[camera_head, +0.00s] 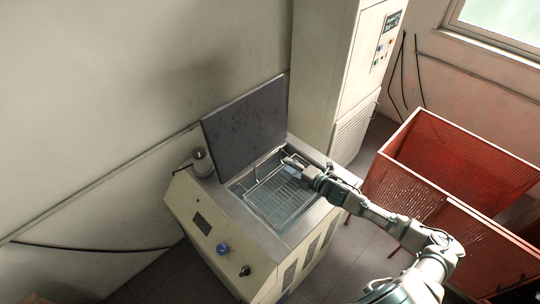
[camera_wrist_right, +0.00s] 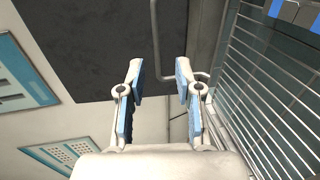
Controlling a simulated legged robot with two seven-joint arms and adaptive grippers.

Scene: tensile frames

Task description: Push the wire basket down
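The wire basket (camera_head: 272,205) sits in the open tank of a beige machine (camera_head: 205,225). Its wires (camera_wrist_right: 270,100) run along the right side of the right wrist view. My right gripper (camera_head: 291,162) is over the back part of the basket, near its raised wire handle (camera_head: 262,160). In the wrist view the right gripper's two blue-padded fingers (camera_wrist_right: 160,80) are apart with nothing clamped between them. A bent bar of the handle (camera_wrist_right: 154,30) shows just past the fingertips; I cannot tell whether they touch it. My left gripper is not in view.
The machine's dark lid (camera_head: 245,115) stands open behind the tank. A tall beige cabinet (camera_head: 345,70) is at the back right of it. Red mesh crates (camera_head: 455,160) stand to the right, close to my right arm. A blue knob (camera_head: 222,249) is on the machine's front.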

